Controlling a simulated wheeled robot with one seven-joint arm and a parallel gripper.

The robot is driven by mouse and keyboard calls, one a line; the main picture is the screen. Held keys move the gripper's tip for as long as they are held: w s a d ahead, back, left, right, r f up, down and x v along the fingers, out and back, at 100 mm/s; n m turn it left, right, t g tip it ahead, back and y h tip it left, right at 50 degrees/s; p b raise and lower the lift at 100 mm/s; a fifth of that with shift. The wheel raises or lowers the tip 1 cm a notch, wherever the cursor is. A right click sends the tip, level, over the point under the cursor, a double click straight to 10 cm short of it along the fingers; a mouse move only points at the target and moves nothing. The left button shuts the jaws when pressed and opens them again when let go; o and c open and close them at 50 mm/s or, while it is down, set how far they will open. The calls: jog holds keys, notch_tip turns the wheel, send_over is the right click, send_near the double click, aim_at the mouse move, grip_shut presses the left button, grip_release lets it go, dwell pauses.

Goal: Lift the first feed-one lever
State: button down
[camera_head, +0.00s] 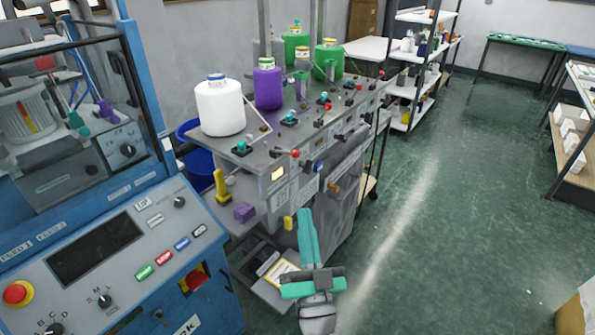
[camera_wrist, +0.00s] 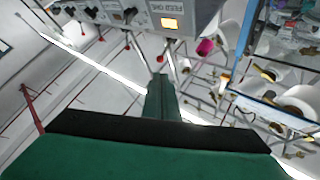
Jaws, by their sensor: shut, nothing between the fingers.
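The grey machine (camera_head: 262,160) carries a row of levers with red ball knobs. The lit panel (camera_wrist: 168,23) with feed lettering shows above, upside down.
A blue control cabinet (camera_head: 110,240) stands close on the left. Green floor (camera_head: 440,220) to the right is clear.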

aim_at(296, 157)
jog(key=x, duration=1.2)
jog(key=shift+w, duration=0.15)
